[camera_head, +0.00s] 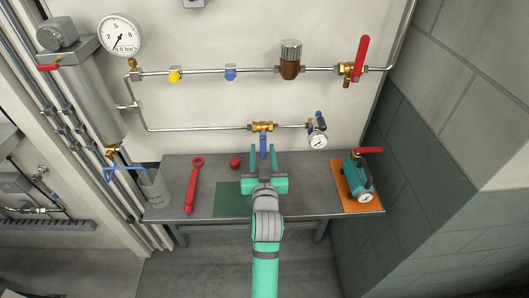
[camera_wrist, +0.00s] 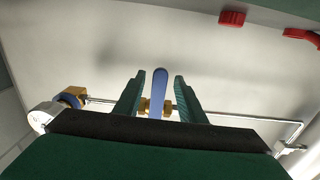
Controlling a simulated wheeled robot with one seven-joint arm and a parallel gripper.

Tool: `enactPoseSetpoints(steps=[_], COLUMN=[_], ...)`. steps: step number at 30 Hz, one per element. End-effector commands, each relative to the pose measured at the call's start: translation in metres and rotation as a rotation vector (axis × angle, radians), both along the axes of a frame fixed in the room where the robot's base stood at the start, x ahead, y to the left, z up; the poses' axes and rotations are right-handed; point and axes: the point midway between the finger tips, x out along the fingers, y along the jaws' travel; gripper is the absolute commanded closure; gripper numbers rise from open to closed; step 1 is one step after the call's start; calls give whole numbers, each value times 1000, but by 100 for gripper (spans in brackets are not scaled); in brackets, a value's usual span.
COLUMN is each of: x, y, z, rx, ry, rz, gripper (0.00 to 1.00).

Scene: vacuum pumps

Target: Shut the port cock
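A brass cock (camera_head: 262,126) sits in the lower pipe on the wall panel. Its blue lever (camera_head: 263,146) points down from the body, across the pipe. No label shows, so I cannot tell whether this is the port cock. My gripper (camera_head: 263,158) is just below the brass body, with its fingers on either side of the lever. In the wrist view the blue lever (camera_wrist: 160,93) stands between my open fingers, with a gap on both sides. The brass body (camera_wrist: 145,107) is partly hidden behind the lever and fingers.
A small gauge (camera_head: 317,142) with a blue-handled valve is to the right. A red-levered valve (camera_head: 347,70) is on the upper pipe. The bench (camera_head: 220,172) below holds a red wrench (camera_head: 191,195), a red knob (camera_head: 235,162) and a teal pump (camera_head: 357,178). A blue-handled drain (camera_head: 121,168) is left.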

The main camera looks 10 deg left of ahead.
Motion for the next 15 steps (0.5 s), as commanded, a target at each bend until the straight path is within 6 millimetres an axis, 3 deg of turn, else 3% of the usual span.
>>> enactPoseSetpoints(steps=[15], x=[-12], y=[-3], z=[0], rx=[1], ry=[-1], rz=[0], gripper=[63])
